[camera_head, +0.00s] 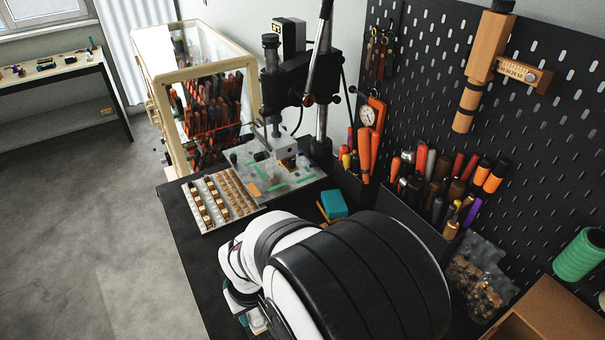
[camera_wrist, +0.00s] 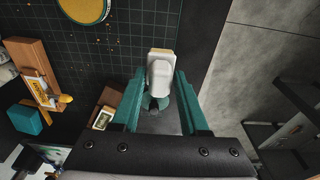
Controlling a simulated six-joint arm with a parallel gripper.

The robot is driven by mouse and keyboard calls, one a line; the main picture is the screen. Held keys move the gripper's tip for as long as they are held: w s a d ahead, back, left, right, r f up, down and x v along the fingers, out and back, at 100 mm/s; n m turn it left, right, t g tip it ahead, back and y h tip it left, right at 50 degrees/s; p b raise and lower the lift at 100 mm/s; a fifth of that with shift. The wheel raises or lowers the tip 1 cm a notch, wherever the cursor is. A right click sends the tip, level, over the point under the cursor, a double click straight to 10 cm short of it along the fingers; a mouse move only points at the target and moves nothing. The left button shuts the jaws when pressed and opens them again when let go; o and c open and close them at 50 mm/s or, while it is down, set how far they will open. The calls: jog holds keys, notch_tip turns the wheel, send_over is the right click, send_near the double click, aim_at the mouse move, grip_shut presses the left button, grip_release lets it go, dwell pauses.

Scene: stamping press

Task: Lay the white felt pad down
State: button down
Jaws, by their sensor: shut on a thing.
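In the wrist view, the white felt pad (camera_wrist: 160,76), a pale block with a cream far edge, sits between the teal fingers of my gripper (camera_wrist: 160,92). My gripper is shut on it and holds it over the dark table side near the gridded mat (camera_wrist: 125,45). How far it is above the surface, I cannot tell. In the head view my gripper (camera_head: 250,318) is at the bottom, mostly hidden behind my arm, and only a small pale part shows there.
The press (camera_head: 290,85) stands at the back, with a tray of small parts (camera_head: 218,200) before it. A teal block (camera_head: 332,204) lies near my arm. Grey floor (camera_wrist: 265,45) lies beyond the table edge.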

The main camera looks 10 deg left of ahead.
jog(key=shift+f, duration=0.8)
jog(key=shift+f, duration=0.3)
jog(key=shift+f, duration=1.75)
jog(key=shift+c, duration=1.7)
grip_release()
